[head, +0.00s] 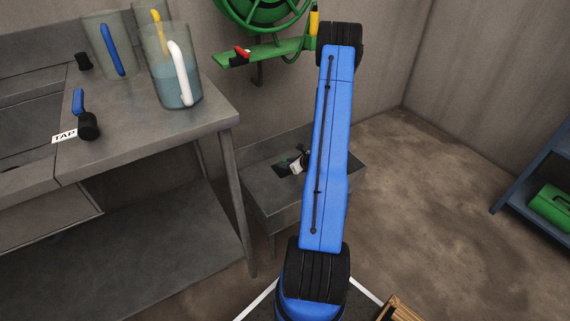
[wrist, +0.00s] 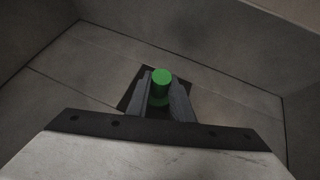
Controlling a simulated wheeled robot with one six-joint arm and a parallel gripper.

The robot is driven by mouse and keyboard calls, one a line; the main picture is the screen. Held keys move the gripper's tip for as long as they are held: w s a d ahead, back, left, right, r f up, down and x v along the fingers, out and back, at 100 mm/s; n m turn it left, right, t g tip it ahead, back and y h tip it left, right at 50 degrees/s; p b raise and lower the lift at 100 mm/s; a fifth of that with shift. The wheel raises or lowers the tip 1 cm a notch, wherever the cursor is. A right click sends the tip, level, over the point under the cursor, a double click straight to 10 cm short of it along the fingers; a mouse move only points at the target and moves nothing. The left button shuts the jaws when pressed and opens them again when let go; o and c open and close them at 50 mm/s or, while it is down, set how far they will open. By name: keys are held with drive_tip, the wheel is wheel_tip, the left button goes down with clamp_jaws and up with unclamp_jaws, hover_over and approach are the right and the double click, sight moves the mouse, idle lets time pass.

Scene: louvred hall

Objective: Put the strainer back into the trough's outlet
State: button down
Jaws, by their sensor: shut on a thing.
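The trough (head: 262,205) is a low grey basin in the head view, between the bench and my arm. My gripper (head: 297,162) is down inside it, partly behind my arm. In the wrist view my gripper (wrist: 163,92) is shut on the strainer (wrist: 162,77), whose round green top stands between the two grey fingers. A dark square (wrist: 130,92), which looks like the outlet, lies on the trough floor around and behind the fingers. The strainer's lower part is hidden by the fingers, and I cannot tell whether it sits in the outlet or above it.
A metal bench (head: 215,120) stands left of the trough, with clear jugs (head: 172,75) and a tap labelled TAP (head: 88,125). A green hose reel (head: 265,15) and bracket hang on the wall above.

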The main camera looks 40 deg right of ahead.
drive_tip(key=c, duration=1.5)
unclamp_jaws()
drive_tip(key=shift+r, duration=0.1)
drive_tip(key=s+r, duration=0.1)
drive_tip(key=r, duration=0.1)
drive_tip(key=s+r, duration=0.1)
drive_tip(key=r, duration=0.1)
drive_tip(key=s+r, duration=0.1)
drive_tip(key=r, duration=0.1)
drive_tip(key=shift+s+d, duration=0.1)
drive_tip(key=shift+s, duration=0.1)
drive_tip(key=v, duration=1.7)
drive_tip(key=shift+r, duration=0.15)
